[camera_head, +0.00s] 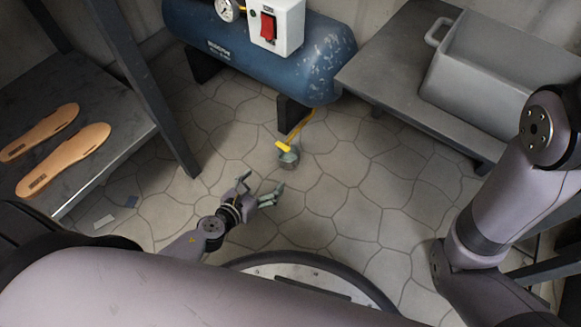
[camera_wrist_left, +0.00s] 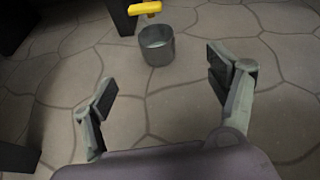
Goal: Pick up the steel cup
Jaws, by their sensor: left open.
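The steel cup (camera_head: 289,159) is a small grey cup standing on the stone floor below the blue compressor. It also shows in the left wrist view (camera_wrist_left: 157,50), upright, with a pale surface inside. A yellow valve handle (camera_head: 283,146) hangs just above or behind its rim; it also shows at the top of the left wrist view (camera_wrist_left: 145,8). My left gripper (camera_head: 262,190) is open and empty, low over the floor, short of the cup. In the left wrist view its two fingers (camera_wrist_left: 163,90) are spread wide, with the cup beyond them. My right gripper is not visible.
The blue compressor (camera_head: 240,50) stands behind the cup, its dark foot (camera_head: 291,114) close by. A low grey table (camera_head: 395,75) with a grey bin (camera_head: 500,70) is at right. A shelf (camera_head: 90,75) with two tan soles is at left.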

